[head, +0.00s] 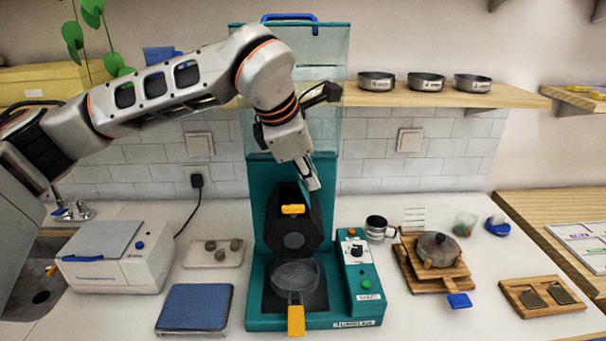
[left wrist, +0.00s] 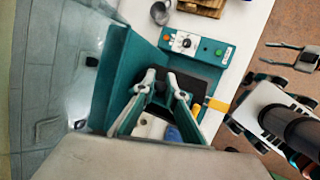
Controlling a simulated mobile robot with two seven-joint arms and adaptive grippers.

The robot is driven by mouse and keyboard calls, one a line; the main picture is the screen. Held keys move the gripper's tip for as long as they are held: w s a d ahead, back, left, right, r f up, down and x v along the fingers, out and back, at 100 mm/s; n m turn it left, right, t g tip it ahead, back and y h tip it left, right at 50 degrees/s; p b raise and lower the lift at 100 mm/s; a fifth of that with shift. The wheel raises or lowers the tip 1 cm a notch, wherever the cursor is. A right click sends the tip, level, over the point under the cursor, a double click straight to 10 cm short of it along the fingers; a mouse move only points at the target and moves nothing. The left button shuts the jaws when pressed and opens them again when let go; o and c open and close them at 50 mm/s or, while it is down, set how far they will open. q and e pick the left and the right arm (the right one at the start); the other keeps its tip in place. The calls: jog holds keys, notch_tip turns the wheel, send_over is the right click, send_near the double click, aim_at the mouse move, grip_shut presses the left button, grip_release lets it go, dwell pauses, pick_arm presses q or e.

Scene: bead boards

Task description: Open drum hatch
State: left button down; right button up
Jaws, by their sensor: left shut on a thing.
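The teal drum machine (head: 265,230) stands on the counter against the tiled wall. Its black six-sided drum (head: 292,241) has a yellow handle (head: 293,209) on the front. My left gripper (head: 314,187) reaches down from above to the drum's upper right, just behind the yellow handle. In the left wrist view its fingers (left wrist: 161,80) come close together over a dark part of the drum, and the fingers hide most of what they grip. A clear round dish (head: 295,275) with a yellow handle sits below the drum. My right gripper (left wrist: 285,54) seems to show, spread apart, in the left wrist view.
A control panel (head: 357,255) with a knob and buttons is on the machine's right. A metal cup (head: 376,229) and a lidded pot (head: 438,250) on wooden boards stand further right. A white box (head: 118,257) and a blue pad (head: 195,307) lie left.

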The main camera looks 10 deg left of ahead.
pick_arm(q)
jog(key=shift+w+d+r+y, duration=0.15)
jog(key=shift+d+y, duration=0.3)
jog(key=shift+y, duration=0.45)
jog(key=shift+w+d+f+m+g+y, duration=0.15)
jog(key=shift+d+m+g+y, duration=0.15)
jog(key=shift+y, duration=0.3)
jog(key=shift+d+f+m+g+y, duration=0.1)
jog(key=shift+d+m+g+y, duration=0.15)
jog(key=shift+y, duration=0.35)
jog(key=y, duration=0.1)
jog(key=d+f+g+y, duration=0.1)
jog(key=y, duration=0.1)
jog(key=shift+w+m+p, duration=0.15)
jog(key=shift+m+p, duration=0.1)
jog(key=shift+p, duration=0.05)
pick_arm(e)
jog(key=shift+s+d+f, duration=0.15)
jog(key=shift+s+d, duration=0.05)
jog(key=shift+d, duration=0.2)
pick_arm(q)
jog(key=c, duration=2.1)
grip_release()
jog(key=shift+f, duration=0.1)
pick_arm(e)
jog(key=shift+s+f, duration=0.1)
jog(key=shift+s, duration=0.05)
